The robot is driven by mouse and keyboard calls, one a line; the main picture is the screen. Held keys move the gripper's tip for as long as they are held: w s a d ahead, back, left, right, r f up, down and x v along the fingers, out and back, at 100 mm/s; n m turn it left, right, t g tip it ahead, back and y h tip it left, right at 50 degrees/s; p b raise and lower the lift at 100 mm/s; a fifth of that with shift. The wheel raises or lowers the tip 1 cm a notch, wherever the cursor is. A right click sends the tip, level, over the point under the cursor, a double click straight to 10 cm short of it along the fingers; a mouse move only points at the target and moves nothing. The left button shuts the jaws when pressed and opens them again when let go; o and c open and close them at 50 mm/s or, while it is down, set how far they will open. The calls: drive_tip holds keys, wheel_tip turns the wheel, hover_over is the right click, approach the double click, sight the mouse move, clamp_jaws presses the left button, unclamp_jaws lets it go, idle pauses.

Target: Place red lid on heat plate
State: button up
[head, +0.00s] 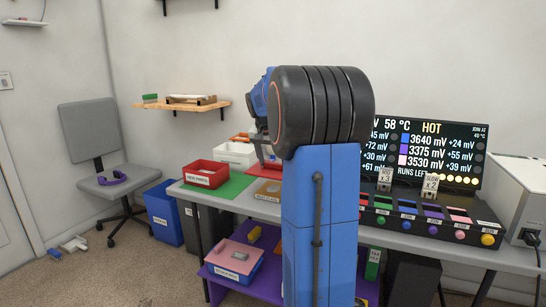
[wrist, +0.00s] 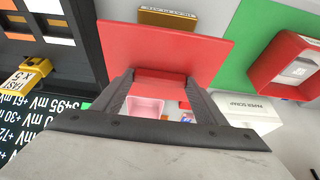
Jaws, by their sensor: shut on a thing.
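The red lid (wrist: 165,45) is a flat red plate with a raised grip. In the wrist view my gripper (wrist: 160,82) is shut on that grip, and the lid spreads out beyond the fingertips. In the head view my gripper is mostly hidden behind my arm, with a red edge of the lid (head: 270,164) showing beside it. The heat plate (head: 268,191) is a brown plate with a label, lying on the desk below the lid. In the wrist view the brown plate (wrist: 167,18) shows past the lid's far edge, partly covered by it.
A red bin (head: 206,174) stands on a green mat (head: 238,184) left of the heat plate. A white paper scrap box (head: 235,153) stands behind. A dark rack of coloured slots (head: 415,215) and a monitor (head: 415,155) stand to the right.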

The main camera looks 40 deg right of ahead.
sight(272, 170)
drive_tip(key=shift+f, duration=3)
drive_tip(key=shift+f, duration=0.45)
drive_tip(key=o, duration=1.2)
drive_tip(key=shift+c, duration=0.2)
drive_tip(key=v, duration=1.7)
drive_tip(key=shift+r, duration=0.2)
drive_tip(key=shift+a, duration=0.15)
